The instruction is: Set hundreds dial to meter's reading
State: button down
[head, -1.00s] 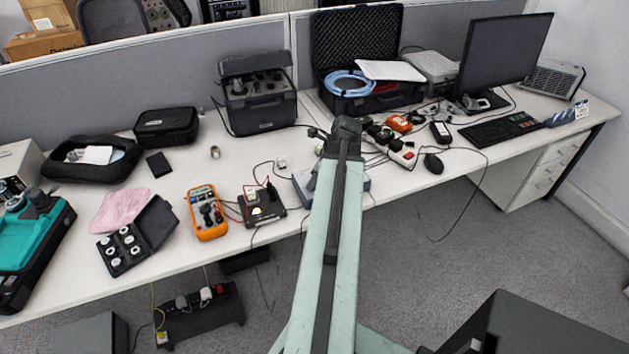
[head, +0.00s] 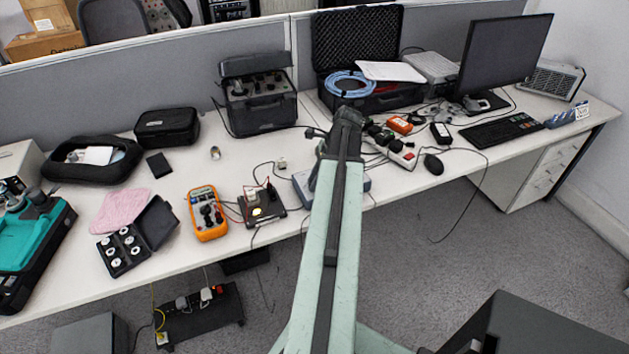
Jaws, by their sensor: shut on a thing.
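The orange handheld meter (head: 207,213) lies near the front edge of the desk, left of my arm. Its display is too small to read. A blue-grey box (head: 303,186) lies behind my arm, with only its left end and a bit of its right side showing. No dial on it can be made out. My arm reaches over this box. Only a sliver of my gripper (head: 321,150) shows at the left edge of the arm. It is shut, but its fingertips and what they hold are hidden behind the arm.
A small black unit (head: 262,207) with a glowing spot and leads sits between meter and box. A white power strip (head: 402,156) and a mouse (head: 433,164) lie to the right. An open black case (head: 355,50) stands behind. Cables cross the desk around the box.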

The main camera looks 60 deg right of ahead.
dwell(0.4)
jog(key=c, duration=1.2)
grip_release()
jog(key=shift+r, duration=0.1)
jog(key=p+v, duration=0.7)
jog(key=shift+s+d+r, duration=0.15)
jog(key=shift+d+r, duration=0.05)
jog(key=shift+r, duration=0.05)
